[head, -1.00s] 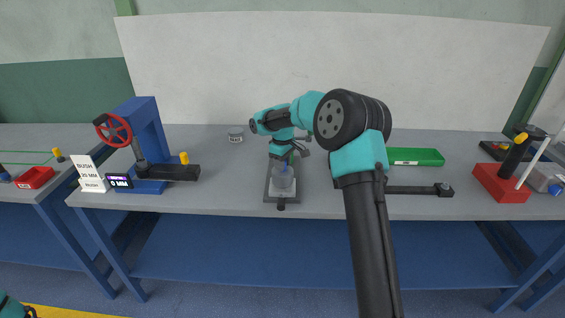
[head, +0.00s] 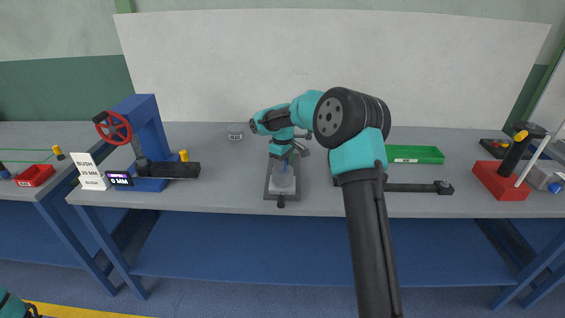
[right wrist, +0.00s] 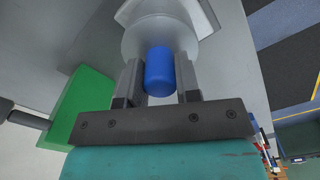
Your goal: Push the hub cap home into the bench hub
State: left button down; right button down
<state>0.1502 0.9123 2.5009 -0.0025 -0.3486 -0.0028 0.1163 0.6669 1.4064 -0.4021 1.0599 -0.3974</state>
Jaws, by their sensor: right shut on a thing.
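The hub cap's blue knob (right wrist: 159,72) stands between the two fingers of my right gripper (right wrist: 158,84) in the right wrist view. The fingers are shut on it. A round, pale grey body (right wrist: 142,40) lies directly beyond the knob; I cannot tell where cap ends and hub begins. In the head view my right gripper (head: 285,157) is over the bench hub (head: 283,183), which sits on a dark fixture plate (head: 270,192) near the bench's front edge. Any gap between cap and hub is hidden.
A green tray (head: 432,155) and a dark bar (head: 415,188) lie right of my right arm. A small grey round part (head: 235,132) stands behind left. A blue press (head: 147,135) with a red wheel is at left. A red block (head: 500,182) is at right.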

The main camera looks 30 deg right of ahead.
jog(key=c, duration=0.8)
grip_release()
jog(key=shift+f, duration=0.1)
jog(key=shift+o, duration=0.2)
notch_tip(320, 180, up, 17)
jog(key=shift+r, duration=0.2)
